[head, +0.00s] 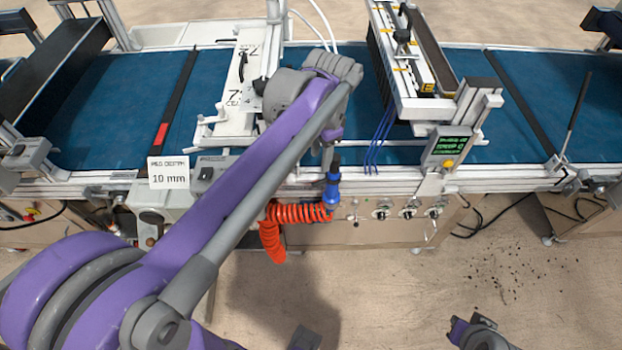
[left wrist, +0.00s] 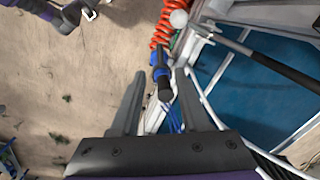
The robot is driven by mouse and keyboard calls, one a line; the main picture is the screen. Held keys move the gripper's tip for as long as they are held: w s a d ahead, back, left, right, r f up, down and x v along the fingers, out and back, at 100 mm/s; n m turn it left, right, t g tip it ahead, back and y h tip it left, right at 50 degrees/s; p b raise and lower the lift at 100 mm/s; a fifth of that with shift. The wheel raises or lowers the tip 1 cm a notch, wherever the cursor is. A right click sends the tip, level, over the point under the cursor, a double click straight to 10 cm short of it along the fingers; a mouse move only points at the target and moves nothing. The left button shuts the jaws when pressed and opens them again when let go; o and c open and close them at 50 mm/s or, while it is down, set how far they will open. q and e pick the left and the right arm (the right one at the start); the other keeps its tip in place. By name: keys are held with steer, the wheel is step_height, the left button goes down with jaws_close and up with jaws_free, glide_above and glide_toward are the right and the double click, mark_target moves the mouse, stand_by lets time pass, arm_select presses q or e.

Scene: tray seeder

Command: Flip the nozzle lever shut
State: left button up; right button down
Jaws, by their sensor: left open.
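The blue and black air nozzle (head: 332,188) hangs at the front rail of the machine, on a coiled orange hose (head: 290,213). My left gripper (head: 328,158) is above it, its fingers pointing down and partly hidden by its own wrist. In the left wrist view the open fingers (left wrist: 158,92) stand on either side of the nozzle's dark end, with the blue part (left wrist: 160,73) beyond the tips. I see no clear gap or contact with either finger. The lever cannot be told apart from the nozzle body. Part of my right arm (head: 480,334) shows at the lower edge; its jaws are unclear.
A blue conveyor belt (head: 110,115) runs behind the rail. A seeder head with blue tubes (head: 380,135) and a green-screen control box (head: 447,147) stand to the right. A 10 mm sign (head: 169,171) is left. The floor in front is open, with scattered dark specks.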

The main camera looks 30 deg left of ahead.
mark_target(318, 182)
arm_select(q)
steer(key=f, duration=0.9)
steer(key=shift+w+a+f+b, duration=0.15)
steer(key=shift+a+f+b, duration=0.1)
steer(key=shift+f+b, duration=0.15)
jaws_close()
